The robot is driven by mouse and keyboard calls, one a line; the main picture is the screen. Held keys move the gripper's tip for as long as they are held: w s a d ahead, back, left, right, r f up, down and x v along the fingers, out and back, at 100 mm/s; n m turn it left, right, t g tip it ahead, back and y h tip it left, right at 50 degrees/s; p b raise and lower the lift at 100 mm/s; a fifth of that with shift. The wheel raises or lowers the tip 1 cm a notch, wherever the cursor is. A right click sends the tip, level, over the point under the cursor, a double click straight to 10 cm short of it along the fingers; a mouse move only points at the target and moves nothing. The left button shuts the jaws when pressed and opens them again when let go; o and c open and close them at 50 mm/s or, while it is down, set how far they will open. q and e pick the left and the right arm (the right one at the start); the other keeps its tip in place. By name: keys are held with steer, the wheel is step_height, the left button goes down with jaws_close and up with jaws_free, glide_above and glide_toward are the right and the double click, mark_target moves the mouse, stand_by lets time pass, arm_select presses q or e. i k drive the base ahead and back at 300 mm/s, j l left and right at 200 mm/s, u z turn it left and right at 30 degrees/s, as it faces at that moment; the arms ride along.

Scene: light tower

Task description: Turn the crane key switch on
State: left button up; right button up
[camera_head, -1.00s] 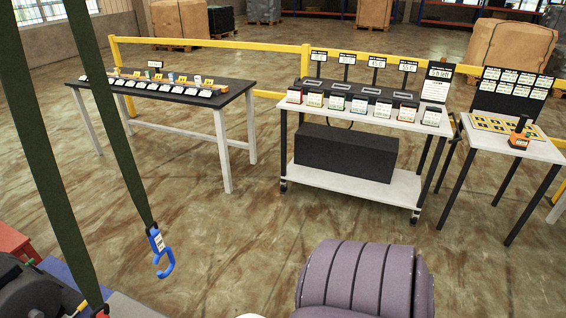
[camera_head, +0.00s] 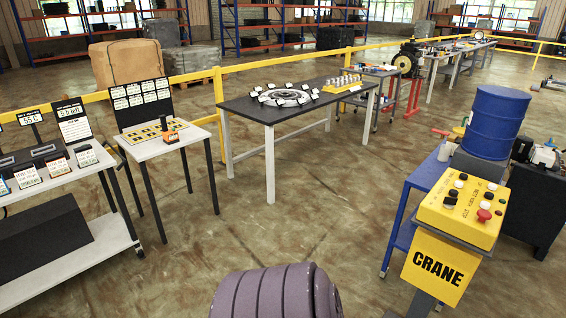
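The yellow crane control box (camera_head: 462,208) stands at the right of the head view on a post, with a yellow sign reading CRANE (camera_head: 439,268) below it. Its sloped top carries several black and white knobs or buttons and a red mushroom button (camera_head: 484,215). The key switch cannot be made out at this size, nor its position. Neither of my grippers shows. A ribbed purple-grey part at the bottom middle appears to be mine.
A blue drum (camera_head: 494,122) on a blue cart (camera_head: 425,174) stands just behind the crane box. A dark table (camera_head: 262,112) is at the middle, a small white table (camera_head: 165,143) and a white trolley (camera_head: 75,262) at the left. Open floor lies between them and the box.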

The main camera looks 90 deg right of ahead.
mark_target(449, 203)
steer(key=z, duration=4)
